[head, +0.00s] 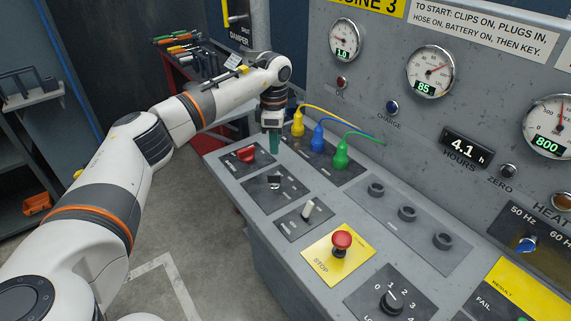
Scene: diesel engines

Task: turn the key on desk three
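Desk three (262,222) is a grey sloped console under a yellow "ENGINE 3" sign (380,5). Along its left side are a red rotary switch (247,154), a dark plate with a small black-and-silver control (274,182) that may be the key, and a white lever (308,208). The labels there are too small to read. My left gripper (273,143) points down above the back left of the desk, behind the red switch and left of the yellow plug. Its greenish fingertips look close together, but whether they are open or shut is unclear. My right gripper is out of view.
Yellow (298,125), blue (318,138) and green (341,155) cabled plugs stand beside the gripper. A red stop button (342,240) and a numbered dial (391,301) are nearer. Gauges read 1.0, 85 and 800. A red tool cart (178,72) stands behind my arm.

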